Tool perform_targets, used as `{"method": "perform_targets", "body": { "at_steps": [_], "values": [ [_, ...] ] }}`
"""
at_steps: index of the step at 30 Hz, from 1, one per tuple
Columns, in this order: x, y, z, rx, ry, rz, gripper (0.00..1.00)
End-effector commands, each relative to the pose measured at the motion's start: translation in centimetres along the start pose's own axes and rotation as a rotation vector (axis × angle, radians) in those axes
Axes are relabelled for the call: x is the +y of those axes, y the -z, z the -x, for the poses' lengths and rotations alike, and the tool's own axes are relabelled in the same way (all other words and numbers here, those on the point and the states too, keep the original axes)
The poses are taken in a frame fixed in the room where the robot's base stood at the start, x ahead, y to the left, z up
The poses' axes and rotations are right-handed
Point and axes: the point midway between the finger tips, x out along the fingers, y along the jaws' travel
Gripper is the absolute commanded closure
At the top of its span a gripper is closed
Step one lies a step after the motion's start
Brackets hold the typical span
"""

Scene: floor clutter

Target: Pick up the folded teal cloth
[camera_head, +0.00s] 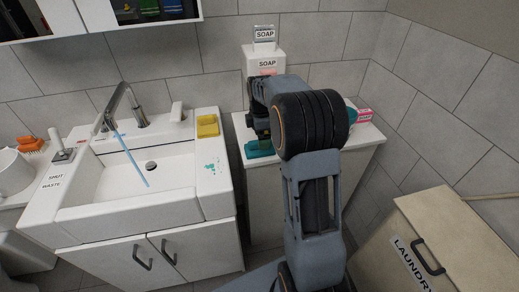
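The folded teal cloth (257,150) lies at the front left edge of the white cabinet top (361,133), right of the sink. My gripper (262,138) points down just above or at the cloth, and my arm comes in from the right. The fingertips are small and dark against the cloth, so I cannot tell whether they touch it or how far apart they are. My arm hides the middle of the cabinet top.
A soap dispenser (265,63) stands behind my gripper. A pink-and-white box (364,115) lies at the right, beside a partly hidden teal thing (351,108). The sink (150,168) with a yellow sponge (208,126) is left. A laundry box (440,235) stands front right.

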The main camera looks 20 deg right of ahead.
Motion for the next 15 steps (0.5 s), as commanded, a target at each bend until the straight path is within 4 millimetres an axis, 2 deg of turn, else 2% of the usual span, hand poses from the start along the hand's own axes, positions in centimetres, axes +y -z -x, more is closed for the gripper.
{"method": "perform_targets", "body": {
  "at_steps": [5,15],
  "values": [
    [-0.1,0.0,-1.0,0.0,0.002,-0.001,0.0],
    [-0.1,-0.1,-5.1,0.0,0.001,-0.001,0.0]
  ]
}}
